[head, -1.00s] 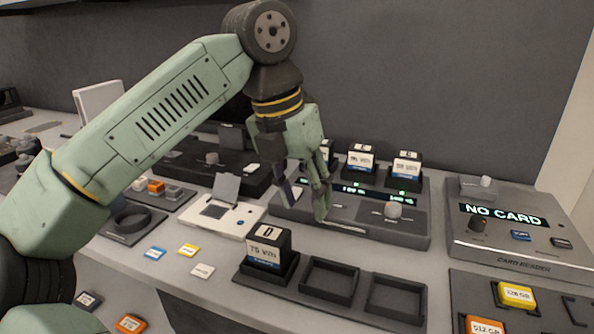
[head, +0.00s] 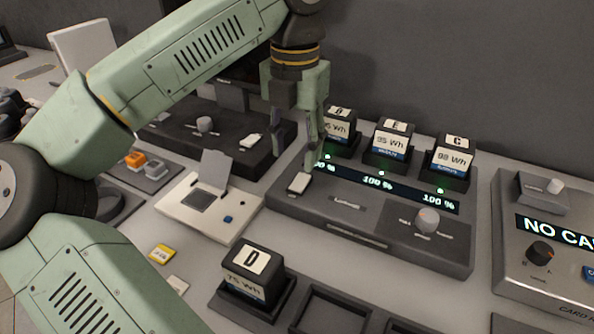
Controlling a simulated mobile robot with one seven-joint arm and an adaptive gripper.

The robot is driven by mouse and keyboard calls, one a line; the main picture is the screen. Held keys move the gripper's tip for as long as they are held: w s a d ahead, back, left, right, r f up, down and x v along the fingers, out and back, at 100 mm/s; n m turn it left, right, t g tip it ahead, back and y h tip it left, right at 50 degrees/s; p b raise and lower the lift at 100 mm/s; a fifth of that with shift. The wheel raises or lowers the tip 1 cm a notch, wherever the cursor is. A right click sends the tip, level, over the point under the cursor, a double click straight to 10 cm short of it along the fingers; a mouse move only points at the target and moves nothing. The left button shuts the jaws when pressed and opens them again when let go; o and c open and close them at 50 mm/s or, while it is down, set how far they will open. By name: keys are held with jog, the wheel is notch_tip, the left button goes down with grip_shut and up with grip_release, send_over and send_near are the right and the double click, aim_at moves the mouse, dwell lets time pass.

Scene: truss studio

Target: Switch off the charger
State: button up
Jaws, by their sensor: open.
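The charger (head: 372,225) is a dark grey unit right of centre in the head view. Three batteries stand in its back slots, and its green-lit display (head: 378,183) reads 100 % in the middle and at right; the left reading is partly hidden. A white rocker switch (head: 299,183) sits at its left end; I cannot tell which way it is tipped. A light grey knob (head: 428,220) is at its right. My gripper (head: 295,155) is open and empty, pointing down just above and behind the white switch. I cannot tell whether it touches anything.
A card reader (head: 550,255) stands to the right. A white device with a raised lid (head: 205,210) is to the left. Battery D (head: 250,270) stands in a tray in front, beside empty slots (head: 330,315). Another dark unit (head: 190,135) is behind at left.

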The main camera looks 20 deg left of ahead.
aim_at(296, 188)
notch_tip(296, 188, down, 7)
jog(key=shift+w+f+p, duration=0.1)
jog(key=shift+p, duration=0.4)
jog(key=shift+c, duration=0.4)
grip_shut()
